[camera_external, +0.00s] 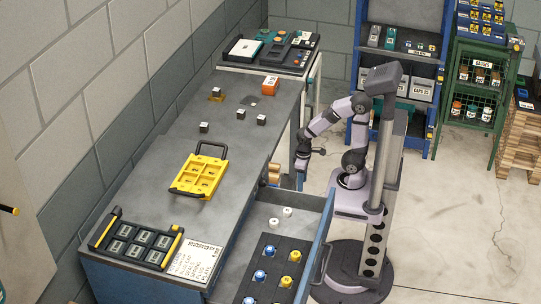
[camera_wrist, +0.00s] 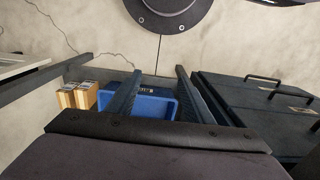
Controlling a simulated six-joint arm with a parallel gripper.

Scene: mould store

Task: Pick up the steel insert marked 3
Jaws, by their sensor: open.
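Several small dark blocks with pale tops, which look like the steel inserts, are on the grey bench (camera_external: 165,150). One block (camera_external: 203,127) is left of centre, another (camera_external: 240,113) is near the middle, and a third (camera_external: 261,119) is just right of it. My gripper (camera_external: 302,162) is beyond the bench's right edge, apart from the blocks. In the wrist view its two fingers (camera_wrist: 157,72) are spread and empty; no insert shows there.
A yellow tray (camera_external: 181,188) with a black handle is mid-bench. A black-and-yellow case (camera_external: 119,260) and white list (camera_external: 193,262) are at the near end. An orange box (camera_external: 270,85) is farther back. An open drawer (camera_external: 240,275) projects right. A blue bin (camera_wrist: 155,107) shows below my fingers.

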